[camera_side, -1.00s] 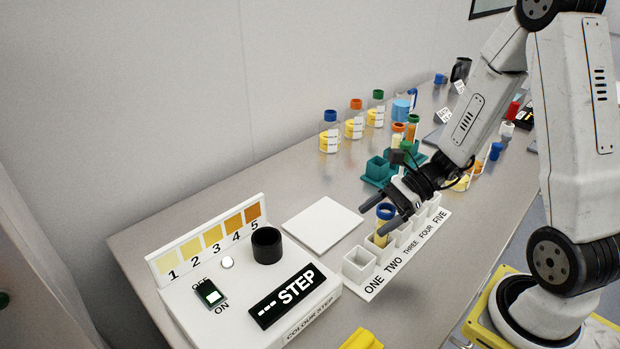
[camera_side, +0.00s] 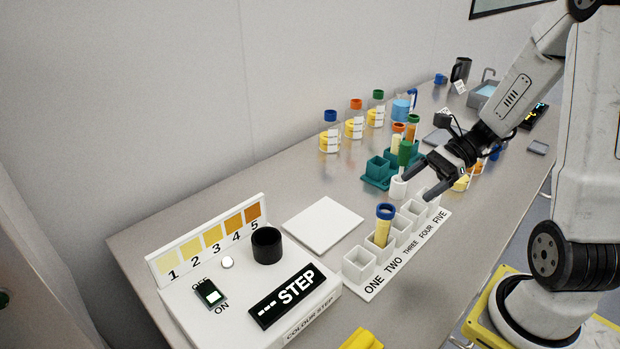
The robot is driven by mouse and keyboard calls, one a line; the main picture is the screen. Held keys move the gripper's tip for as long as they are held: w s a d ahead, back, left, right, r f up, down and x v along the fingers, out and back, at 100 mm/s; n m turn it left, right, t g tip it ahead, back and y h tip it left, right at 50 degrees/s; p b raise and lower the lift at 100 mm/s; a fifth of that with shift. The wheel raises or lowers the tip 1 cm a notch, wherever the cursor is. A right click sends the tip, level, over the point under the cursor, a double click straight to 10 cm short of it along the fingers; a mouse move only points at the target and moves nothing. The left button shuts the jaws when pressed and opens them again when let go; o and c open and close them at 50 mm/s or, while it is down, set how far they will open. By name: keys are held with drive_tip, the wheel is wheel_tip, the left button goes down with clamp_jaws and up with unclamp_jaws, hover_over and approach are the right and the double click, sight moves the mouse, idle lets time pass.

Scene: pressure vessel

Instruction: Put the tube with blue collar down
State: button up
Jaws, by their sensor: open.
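The tube with the blue collar (camera_side: 384,226) stands upright in the white cup labelled TWO of the numbered rack (camera_side: 372,290). Its body below the collar looks yellow, and its lower end is hidden in the cup. My gripper (camera_side: 418,190) is open and empty, up and to the right of the tube and apart from it. Its fingers point down and left above the far end of the rack.
A teal rack (camera_side: 377,171) with orange- and green-collared tubes stands behind my gripper. Several capped bottles (camera_side: 355,123) stand along the wall. The colour step device (camera_side: 240,300), with a black round holder (camera_side: 267,245), is front left. A white pad (camera_side: 322,225) lies bare.

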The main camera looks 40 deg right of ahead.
drive_tip(key=shift+s+d+r, duration=0.2)
drive_tip(key=shift+d+r, duration=0.1)
drive_tip(key=shift+d, duration=0.2)
